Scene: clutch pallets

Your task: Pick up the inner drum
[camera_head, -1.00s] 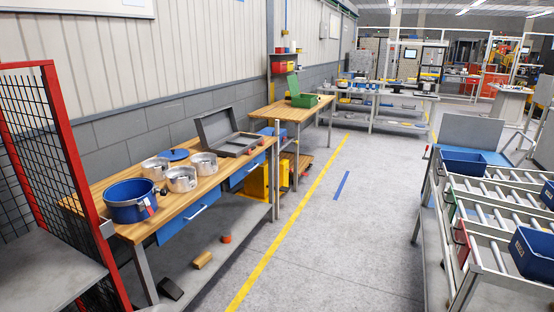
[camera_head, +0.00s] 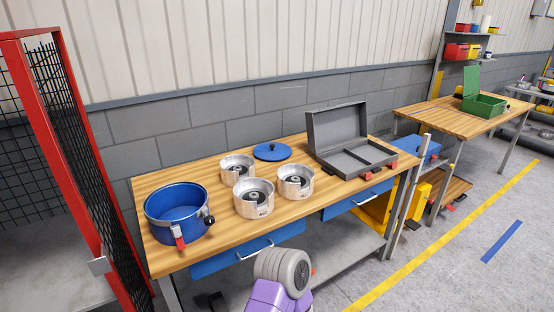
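Three silver metal drums with dark hubs inside stand on the wooden workbench (camera_head: 180,262): a rear drum (camera_head: 237,170), a front drum (camera_head: 254,208) and a right drum (camera_head: 295,188). I cannot tell which one is the inner drum. A blue open pot (camera_head: 178,224) with a dark knob and a red-and-white tag stands at the bench's left end. A blue round lid (camera_head: 272,151) lies flat behind the drums. A grey and purple part of my arm shows at the bottom centre, in front of the bench. Neither gripper is in view.
An open grey case (camera_head: 352,140) stands on the bench right of the drums. A red-framed mesh fence (camera_head: 85,150) borders the left side. Blue drawers (camera_head: 240,256) hang under the front edge. A second table (camera_head: 440,119) with a green box (camera_head: 484,104) stands to the right.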

